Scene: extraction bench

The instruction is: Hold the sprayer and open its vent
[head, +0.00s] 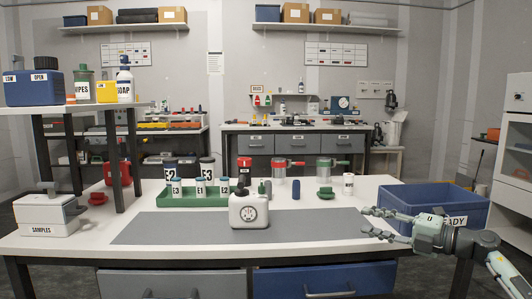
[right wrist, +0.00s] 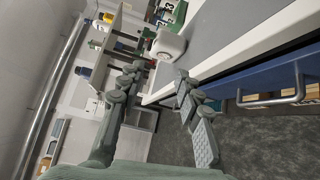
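A squat white container with a round dial on its front (head: 249,210), which looks like the sprayer, stands upright on the grey mat (head: 180,228) near the middle of the bench. It has a dark fitting on top; I cannot make out the vent. It also shows at the top of the right wrist view (right wrist: 168,46), beyond the fingers. My right gripper (head: 368,223) is open and empty, over the right end of the mat and well to the right of the container. Its two fingers are spread apart in the right wrist view (right wrist: 160,78). My left gripper is out of view.
A blue bin (head: 400,195) stands close behind my right gripper. A white samples box (head: 40,215) and raised shelf (head: 85,108) are left. The mat's right half is clear.

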